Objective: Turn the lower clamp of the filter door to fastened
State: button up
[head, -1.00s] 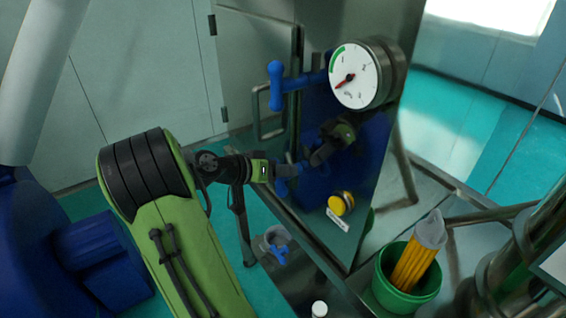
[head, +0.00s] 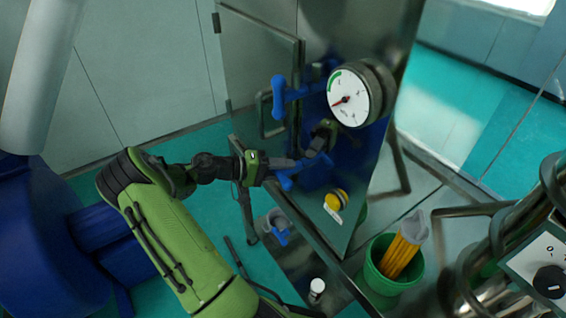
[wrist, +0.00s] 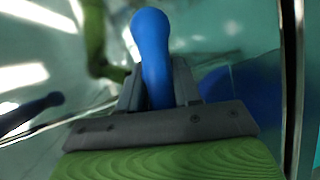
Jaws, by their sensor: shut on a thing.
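The lower clamp is a blue handle (head: 286,182) on the shiny filter door, low near its edge beside the door frame. My gripper (head: 292,163) comes in from the left and is shut on this handle. In the wrist view the rounded blue handle (wrist: 152,50) stands up between the two dark fingers. In the head view the fingers partly cover the clamp, so its exact angle is hard to read. The upper clamp (head: 278,97), also blue, sits above on the same edge, apart from my gripper.
A pressure gauge (head: 350,98) juts out right of the clamps, and a yellow knob (head: 337,200) sits below it. A green bin (head: 372,278) with yellow items stands at lower right. A cabinet door with a handle (head: 268,115) is behind. Teal floor lies open beyond.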

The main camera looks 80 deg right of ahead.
jog(key=shift+w+f+n+g+p, duration=0.1)
jog(key=shift+f+n+g+p, duration=0.25)
jog(key=shift+n, duration=0.45)
jog(key=shift+a+g, duration=0.1)
jog(key=shift+g, duration=0.15)
jog(key=o, duration=0.9)
jog(key=shift+c, duration=0.2)
jog(key=shift+r, duration=0.1)
jog(key=v, duration=1.5)
jog(key=shift+w+r+b, duration=0.25)
jog(key=shift+w+b, duration=0.1)
jog(key=shift+b, duration=0.1)
